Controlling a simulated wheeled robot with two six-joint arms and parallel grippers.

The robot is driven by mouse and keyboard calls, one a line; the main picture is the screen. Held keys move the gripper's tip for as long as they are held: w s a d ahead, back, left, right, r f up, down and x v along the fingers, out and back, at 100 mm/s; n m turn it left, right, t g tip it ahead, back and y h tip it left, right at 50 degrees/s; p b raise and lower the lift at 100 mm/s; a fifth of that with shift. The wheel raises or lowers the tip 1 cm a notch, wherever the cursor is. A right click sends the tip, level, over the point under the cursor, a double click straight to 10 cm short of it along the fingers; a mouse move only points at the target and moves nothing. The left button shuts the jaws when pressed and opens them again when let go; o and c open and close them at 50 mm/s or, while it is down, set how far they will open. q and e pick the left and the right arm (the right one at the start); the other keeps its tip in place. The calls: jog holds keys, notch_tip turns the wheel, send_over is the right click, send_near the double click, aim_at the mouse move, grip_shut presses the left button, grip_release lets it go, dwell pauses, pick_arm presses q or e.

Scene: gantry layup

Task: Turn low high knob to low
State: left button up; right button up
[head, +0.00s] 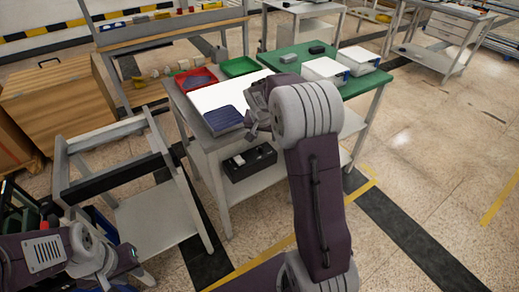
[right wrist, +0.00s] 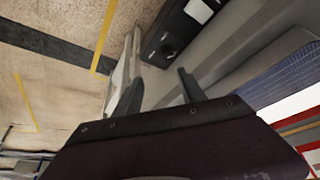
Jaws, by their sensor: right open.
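In the right wrist view the box (right wrist: 188,30) carries a round black knob (right wrist: 168,48) and a white rocker-like piece (right wrist: 201,10). I cannot read the low and high marks or the knob's setting. My right gripper (head: 257,108) is above the box at the bench's front edge. In the right wrist view its two fingers (right wrist: 160,92) are spread and empty, with the knob beyond them, apart from them. My left gripper (head: 127,262) is low at the left; its fingers are unclear.
The bench carries a red tray (head: 196,80), a green tray (head: 239,66), a dark blue panel (head: 224,120) and white bins (head: 325,70) on a green mat (head: 292,65). A grey cart frame (head: 155,220) stands left of the bench.

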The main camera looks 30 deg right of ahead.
aim_at(261, 147)
pick_arm(q)
jog(key=shift+w+d+f+b, duration=0.3)
jog(key=shift+w+f+b, duration=0.2)
jog(key=shift+b, duration=0.3)
pick_arm(e)
jog(key=shift+g, duration=0.3)
jog(key=x, duration=0.3)
jog(key=a+x, duration=0.1)
jog(key=x, duration=0.2)
jog(key=w+x, duration=0.1)
jog(key=x, duration=0.3)
jog(key=shift+a+f, duration=0.1)
jog(key=shift+a, duration=0.35)
grip_shut()
pick_arm(q)
jog(key=shift+r, duration=0.15)
pick_arm(e)
jog(key=shift+n, duration=0.3)
